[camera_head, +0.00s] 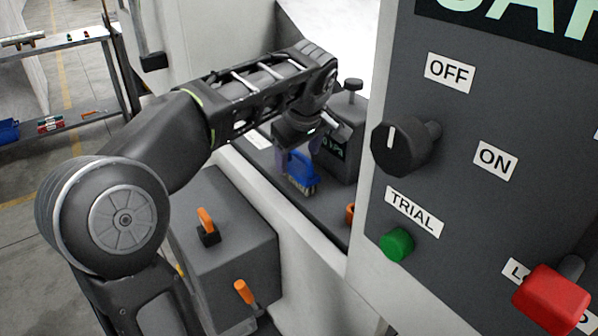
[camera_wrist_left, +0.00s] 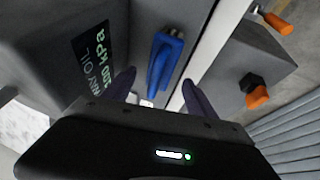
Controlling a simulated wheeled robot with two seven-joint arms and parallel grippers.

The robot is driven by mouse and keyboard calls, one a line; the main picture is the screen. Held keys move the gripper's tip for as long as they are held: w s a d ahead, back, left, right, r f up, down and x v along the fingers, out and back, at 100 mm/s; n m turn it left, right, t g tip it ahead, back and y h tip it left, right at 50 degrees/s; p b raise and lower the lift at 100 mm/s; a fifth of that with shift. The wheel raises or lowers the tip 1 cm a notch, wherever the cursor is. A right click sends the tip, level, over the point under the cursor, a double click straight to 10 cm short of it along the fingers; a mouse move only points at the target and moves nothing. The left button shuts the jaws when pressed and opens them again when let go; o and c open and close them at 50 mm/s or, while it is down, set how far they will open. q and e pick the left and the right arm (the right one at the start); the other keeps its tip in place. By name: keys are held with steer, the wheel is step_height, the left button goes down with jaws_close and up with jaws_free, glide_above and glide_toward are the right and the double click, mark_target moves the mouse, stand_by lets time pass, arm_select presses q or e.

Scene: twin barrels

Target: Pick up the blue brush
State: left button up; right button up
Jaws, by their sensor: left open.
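The blue brush (camera_head: 302,170) stands on the dark ledge in the head view, with its pale bristles low and its blue body on top. It also shows in the left wrist view (camera_wrist_left: 162,62), ahead of the fingers and roughly between them. My left gripper (camera_head: 297,160) reaches over the ledge from the left, partly hidden by its own wrist. In the left wrist view my left gripper (camera_wrist_left: 160,90) has its two dark fingers spread apart, with nothing clearly held between them. Whether a finger touches the brush I cannot tell. My right gripper is out of view.
A grey box with a dark knob (camera_head: 352,88) stands right beside the brush. A control panel with a black dial (camera_head: 403,147), green button (camera_head: 396,244) and red knob (camera_head: 553,299) fills the right. A grey box with orange-handled levers (camera_head: 207,222) stands front left.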

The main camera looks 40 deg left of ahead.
mark_target(296, 167)
arm_select(q)
steer(key=x, duration=0.4)
steer(key=shift+w+a+f, duration=0.1)
steer(key=shift+f, duration=0.25)
steer(key=shift+c, duration=0.4)
jaws_close()
stand_by(0.4)
